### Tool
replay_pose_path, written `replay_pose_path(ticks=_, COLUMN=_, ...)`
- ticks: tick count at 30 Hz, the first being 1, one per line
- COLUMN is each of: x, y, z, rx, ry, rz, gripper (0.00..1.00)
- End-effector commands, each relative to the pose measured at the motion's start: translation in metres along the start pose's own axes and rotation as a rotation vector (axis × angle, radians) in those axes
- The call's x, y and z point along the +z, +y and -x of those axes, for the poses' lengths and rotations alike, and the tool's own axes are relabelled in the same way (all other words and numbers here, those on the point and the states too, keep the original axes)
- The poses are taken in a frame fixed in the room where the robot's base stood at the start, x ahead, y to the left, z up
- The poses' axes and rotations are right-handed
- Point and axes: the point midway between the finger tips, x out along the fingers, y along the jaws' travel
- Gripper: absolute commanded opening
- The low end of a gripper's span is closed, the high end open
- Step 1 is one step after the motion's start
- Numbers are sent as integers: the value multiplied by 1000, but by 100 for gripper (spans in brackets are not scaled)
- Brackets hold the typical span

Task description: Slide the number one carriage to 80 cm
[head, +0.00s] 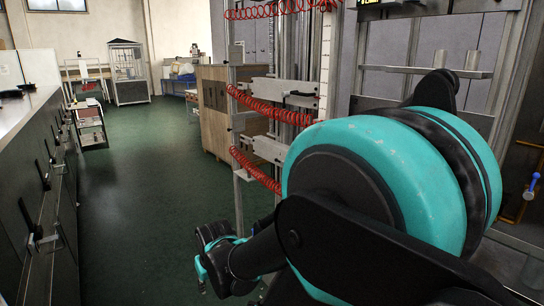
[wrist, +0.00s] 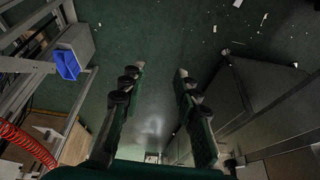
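Grey carriages sit on a tall vertical rail frame in the middle of the head view. The upper carriage (head: 285,86) and the lower carriage (head: 268,149) each have a dark handle at the right. I cannot read a number on either. A white vertical scale (head: 325,62) stands beside the rails; its marks are too small to read. My gripper (head: 203,275) is low in the head view, left of the frame and below the carriages, partly hidden by my arm. In the wrist view my gripper (wrist: 160,73) is open, with only floor between its fingers.
Red coiled hoses (head: 258,107) hang across the frame. A dark cabinet row with handles (head: 40,215) lines the left side. Green floor (head: 150,160) is clear between them. The wrist view shows a blue bin (wrist: 66,64) at left and scattered scraps on the floor.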

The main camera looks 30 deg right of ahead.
Motion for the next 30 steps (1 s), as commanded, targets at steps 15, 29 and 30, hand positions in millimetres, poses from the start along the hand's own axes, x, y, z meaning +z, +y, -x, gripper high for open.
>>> replay_pose_path(ticks=15, x=-157, y=233, z=41, rx=751, ry=148, rz=237, gripper=33)
replay_pose_path(ticks=29, x=-238, y=364, z=94, rx=1235, ry=72, rz=568, gripper=33)
replay_pose_path(ticks=30, x=-239, y=367, z=94, rx=1240, ry=70, rz=572, gripper=33)
